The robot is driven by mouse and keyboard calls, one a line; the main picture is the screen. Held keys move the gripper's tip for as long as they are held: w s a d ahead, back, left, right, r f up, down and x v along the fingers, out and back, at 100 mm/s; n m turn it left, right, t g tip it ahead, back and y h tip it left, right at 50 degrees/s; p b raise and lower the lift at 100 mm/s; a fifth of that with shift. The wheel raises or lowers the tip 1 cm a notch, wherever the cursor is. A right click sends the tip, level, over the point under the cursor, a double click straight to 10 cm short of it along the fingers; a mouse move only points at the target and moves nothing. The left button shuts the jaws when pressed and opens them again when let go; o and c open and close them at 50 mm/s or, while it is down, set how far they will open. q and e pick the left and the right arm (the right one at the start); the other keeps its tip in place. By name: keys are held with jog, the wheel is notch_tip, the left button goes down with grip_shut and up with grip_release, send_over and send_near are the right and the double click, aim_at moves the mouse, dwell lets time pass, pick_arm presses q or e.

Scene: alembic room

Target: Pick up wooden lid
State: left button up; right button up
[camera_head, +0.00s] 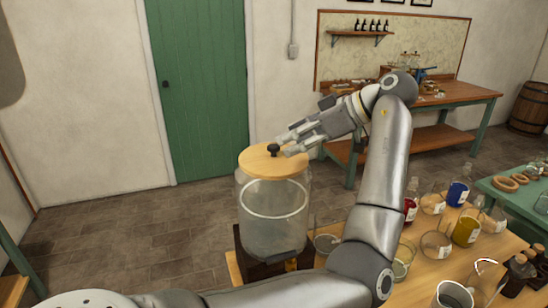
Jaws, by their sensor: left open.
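The wooden lid (262,165) is a round, light-wood disc with a dark knob (273,149) on top. It sits on a large clear glass jar (272,215) near the middle of the camera_head view. My left gripper (284,146) is open, with its fingers pointing left at the knob from the right side. The fingertips are very close to the knob; I cannot tell whether they touch it. My right gripper is not in view.
The jar stands at the left end of a wooden table (425,287). Several glass vessels and bottles, such as a blue bottle (457,190) and a yellow one (467,230), crowd the table to the right. Open floor (120,235) lies to the left.

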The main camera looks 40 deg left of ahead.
aim_at(275, 146)
pick_arm(q)
jog(key=p+x, duration=0.2)
jog(key=x, duration=0.2)
jog(key=shift+a, duration=0.3)
jog(key=shift+s+a+f, duration=0.1)
jog(key=shift+a, duration=0.05)
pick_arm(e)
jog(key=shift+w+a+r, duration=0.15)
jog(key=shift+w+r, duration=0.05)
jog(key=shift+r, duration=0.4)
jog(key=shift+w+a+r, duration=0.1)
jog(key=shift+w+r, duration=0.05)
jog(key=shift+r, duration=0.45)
pick_arm(q)
jog(key=shift+c, duration=0.9)
grip_shut()
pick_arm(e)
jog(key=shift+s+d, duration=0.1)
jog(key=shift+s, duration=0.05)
